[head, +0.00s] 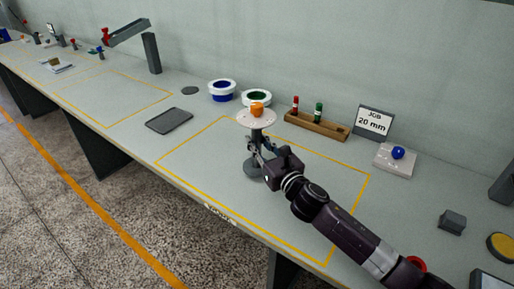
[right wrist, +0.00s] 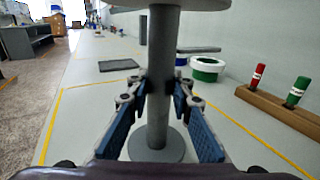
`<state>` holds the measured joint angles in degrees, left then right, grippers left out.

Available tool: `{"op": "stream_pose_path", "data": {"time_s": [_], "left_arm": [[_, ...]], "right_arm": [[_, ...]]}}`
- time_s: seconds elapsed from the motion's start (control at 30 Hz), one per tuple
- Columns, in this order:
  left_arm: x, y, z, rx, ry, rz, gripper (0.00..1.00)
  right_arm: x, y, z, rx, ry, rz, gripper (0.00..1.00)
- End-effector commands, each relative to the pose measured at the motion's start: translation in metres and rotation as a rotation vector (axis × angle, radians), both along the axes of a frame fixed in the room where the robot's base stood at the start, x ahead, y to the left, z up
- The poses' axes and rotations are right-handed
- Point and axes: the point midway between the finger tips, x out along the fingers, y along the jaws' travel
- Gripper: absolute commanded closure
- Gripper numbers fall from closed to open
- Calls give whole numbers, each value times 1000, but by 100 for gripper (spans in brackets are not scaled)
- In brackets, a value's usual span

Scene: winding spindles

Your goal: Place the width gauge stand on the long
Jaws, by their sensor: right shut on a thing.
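A grey stand has a thin post, a pale round top plate (head: 257,118) with an orange knob (head: 257,108) on it, and a round grey base (right wrist: 157,144). My right gripper (head: 254,147) is shut on the post, and in the right wrist view its blue-padded fingers (right wrist: 160,88) flank the post (right wrist: 161,60). The stand is upright inside the yellow outline; I cannot tell whether its base touches the bench. I cannot tell for sure which thing is the width gauge stand. My left gripper is out of view.
A wooden rack (head: 318,125) with a red and a green peg, a job card (head: 374,122), and a pale block (head: 395,160) with a blue ball stand behind. Blue and green tubs (head: 222,91) and a dark tray (head: 169,120) lie left. Bench around the stand is clear.

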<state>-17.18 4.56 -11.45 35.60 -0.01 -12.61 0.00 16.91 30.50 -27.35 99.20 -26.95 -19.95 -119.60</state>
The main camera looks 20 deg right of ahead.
Motion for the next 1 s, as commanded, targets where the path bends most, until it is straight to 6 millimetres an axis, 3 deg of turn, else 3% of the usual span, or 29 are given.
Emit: {"op": "stream_pose_path", "data": {"time_s": [0.13, 0.47, 0.5, 0.63, 1.0], "left_arm": [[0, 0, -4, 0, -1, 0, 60], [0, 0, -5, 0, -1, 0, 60], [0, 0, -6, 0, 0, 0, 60], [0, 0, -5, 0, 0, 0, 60], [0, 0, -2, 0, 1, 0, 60]], "right_arm": [[0, 0, -14, 3, -3, 0, 100], [0, 0, -16, 0, -4, 1, 100], [0, 0, -18, 0, -1, 0, 79], [0, 0, -17, 0, 0, 0, 65], [-1, 0, -14, 1, 0, 0, 62]]}}
